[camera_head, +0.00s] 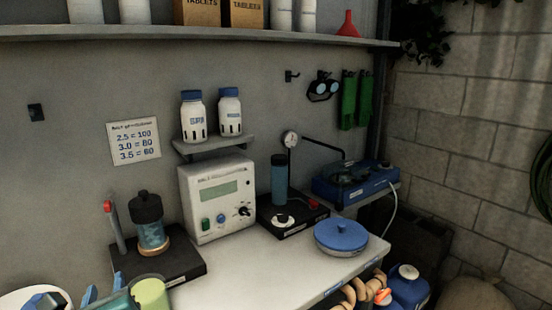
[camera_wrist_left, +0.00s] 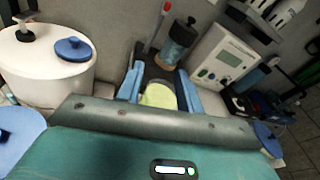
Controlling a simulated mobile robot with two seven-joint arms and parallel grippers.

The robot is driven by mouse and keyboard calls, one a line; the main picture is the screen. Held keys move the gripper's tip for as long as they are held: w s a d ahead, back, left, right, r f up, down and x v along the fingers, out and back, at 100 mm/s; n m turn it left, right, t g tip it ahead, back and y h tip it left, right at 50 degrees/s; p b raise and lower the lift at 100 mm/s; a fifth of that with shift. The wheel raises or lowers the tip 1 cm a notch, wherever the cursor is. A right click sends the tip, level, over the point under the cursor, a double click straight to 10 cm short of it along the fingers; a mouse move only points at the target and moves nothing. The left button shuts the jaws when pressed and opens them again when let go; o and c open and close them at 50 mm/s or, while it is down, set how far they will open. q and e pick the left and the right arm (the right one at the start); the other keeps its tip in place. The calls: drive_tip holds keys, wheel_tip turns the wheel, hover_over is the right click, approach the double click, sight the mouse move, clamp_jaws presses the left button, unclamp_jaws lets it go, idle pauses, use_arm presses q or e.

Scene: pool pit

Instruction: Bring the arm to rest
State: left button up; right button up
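My left gripper (camera_head: 105,288) is low at the left in the head view, with its blue fingers pointing up toward the bench. In the left wrist view its two fingers (camera_wrist_left: 160,76) stand apart. A pale yellow-green round thing (camera_wrist_left: 158,95) shows in the gap between them, with room at its sides. In the head view this yellow-green thing (camera_head: 151,294) is just right of the fingers. I cannot tell whether the gripper touches it. My right gripper is in neither view.
A black stand with a dark-capped jar (camera_head: 150,228) is just beyond my left gripper. A white tub (camera_wrist_left: 40,60) is to its left. Behind are a white meter (camera_head: 218,200) and a shelf with two bottles. The bench front (camera_head: 245,275) is clear beside a blue-lidded dish (camera_head: 341,236).

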use_arm(q)
drive_tip(key=s+d+f+n+g+h, duration=0.4)
drive_tip(key=s+d+f+n+g, duration=0.15)
drive_tip(key=s+f+n, duration=0.55)
drive_tip(key=s+d+f+n+g+h, duration=0.6)
drive_tip(key=f+n, duration=0.3)
drive_tip(key=n, duration=0.5)
drive_tip(key=w+d+f+t+h, duration=0.1)
drive_tip(key=w+d+f+t, duration=0.3)
drive_tip(key=f+t, duration=0.3)
drive_tip(key=shift+d+f+m+t, duration=0.3)
drive_tip(key=shift+d+f+t, duration=0.05)
drive_tip(key=shift+d+f, duration=0.5)
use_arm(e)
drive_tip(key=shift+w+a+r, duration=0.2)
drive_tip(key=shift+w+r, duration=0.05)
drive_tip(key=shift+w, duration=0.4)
use_arm(q)
drive_tip(key=shift+w, duration=0.1)
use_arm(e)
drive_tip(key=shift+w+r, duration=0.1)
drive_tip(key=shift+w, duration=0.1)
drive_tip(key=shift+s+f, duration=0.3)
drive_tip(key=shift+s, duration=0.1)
